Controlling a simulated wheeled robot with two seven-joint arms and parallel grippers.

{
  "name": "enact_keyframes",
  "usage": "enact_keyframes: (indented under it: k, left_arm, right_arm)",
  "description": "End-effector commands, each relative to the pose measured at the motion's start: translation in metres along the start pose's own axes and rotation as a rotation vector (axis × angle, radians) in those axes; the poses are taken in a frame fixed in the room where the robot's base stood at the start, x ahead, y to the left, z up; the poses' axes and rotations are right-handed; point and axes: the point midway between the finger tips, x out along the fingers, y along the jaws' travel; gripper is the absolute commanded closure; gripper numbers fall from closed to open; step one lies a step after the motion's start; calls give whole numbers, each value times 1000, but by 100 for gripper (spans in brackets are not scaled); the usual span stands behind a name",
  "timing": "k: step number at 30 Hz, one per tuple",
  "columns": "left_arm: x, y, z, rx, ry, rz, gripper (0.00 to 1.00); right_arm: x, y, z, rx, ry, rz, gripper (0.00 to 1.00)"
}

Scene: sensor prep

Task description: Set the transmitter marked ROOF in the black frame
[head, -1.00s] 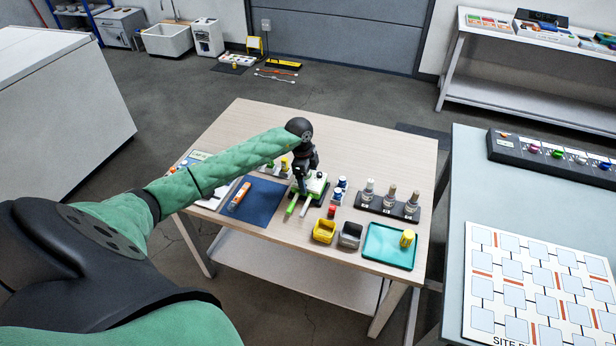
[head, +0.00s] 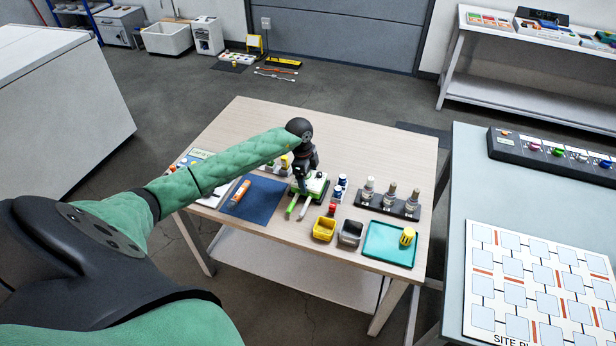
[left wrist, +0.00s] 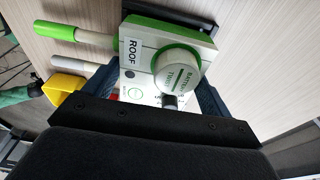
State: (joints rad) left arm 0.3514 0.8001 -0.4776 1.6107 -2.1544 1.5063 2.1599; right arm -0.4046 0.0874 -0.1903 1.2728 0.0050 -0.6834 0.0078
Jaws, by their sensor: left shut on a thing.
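The transmitter (left wrist: 145,42) marked ROOF is a white box with green trim and a round battery cap in the left wrist view. Two stubby rods, one green and one white, stick out from its side. In the head view the transmitter (head: 317,184) is at the middle of the wooden table, partly hidden by my left gripper (head: 301,181). My left gripper's dark fingers (left wrist: 160,100) are shut on it, one on each side. I cannot tell whether it touches the table. My right gripper is out of view.
On the wooden table (head: 375,146) are a blue mat (head: 262,207) with an orange item, yellow (head: 324,230) and grey (head: 350,234) bins, a black rack (head: 377,205) of bottles and a teal tray (head: 380,252). A grey table (head: 460,160) stands at right. The wooden table's back is clear.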

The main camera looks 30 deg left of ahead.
Motion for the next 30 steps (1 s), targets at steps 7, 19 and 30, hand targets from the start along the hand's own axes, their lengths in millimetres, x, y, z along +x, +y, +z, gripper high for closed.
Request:
enact_keyframes:
  k: [7,19,30]
  left_arm:
    - [3,0,0,0,0,-1,49]
    - [10,0,1,0,0,0,49]
    - [10,0,2,0,0,-1,7]
  right_arm:
    - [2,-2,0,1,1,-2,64]
    - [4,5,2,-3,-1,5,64]
    - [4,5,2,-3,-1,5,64]
